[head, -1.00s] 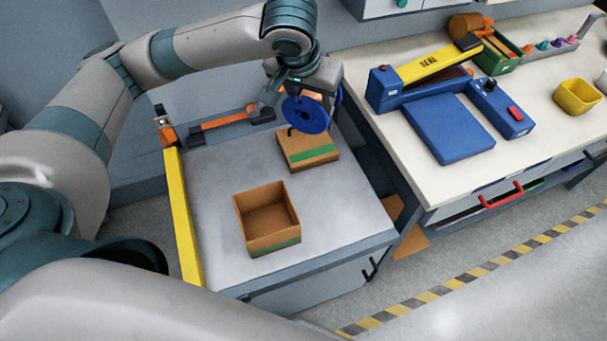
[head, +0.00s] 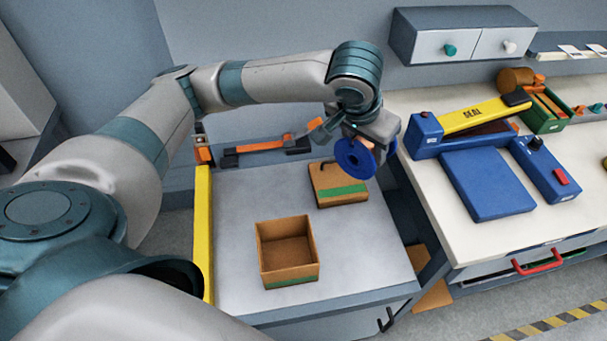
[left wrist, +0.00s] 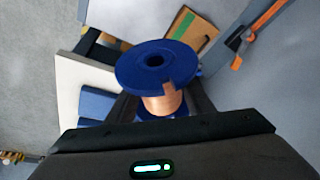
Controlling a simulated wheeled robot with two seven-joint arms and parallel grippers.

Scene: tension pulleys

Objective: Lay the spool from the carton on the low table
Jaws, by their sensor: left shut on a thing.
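The spool (head: 352,160) has blue flanges, and its copper-coloured winding (left wrist: 165,103) shows in the left wrist view. My left gripper (head: 374,132) is shut on it and holds it in the air, over the far right part of the low table (head: 235,240). In the left wrist view the spool sits between the two dark fingers (left wrist: 160,106). The open carton (head: 262,255) stands on the near part of the low table and looks empty inside. My right gripper is out of view.
A flat brown box (head: 325,195) with a green stripe lies behind the carton, close to the spool in the picture. A yellow rail (head: 204,235) edges the table's left side. An orange bar (head: 262,146) is at the back. A workbench (head: 440,215) with a blue sealer (head: 485,185) stands right.

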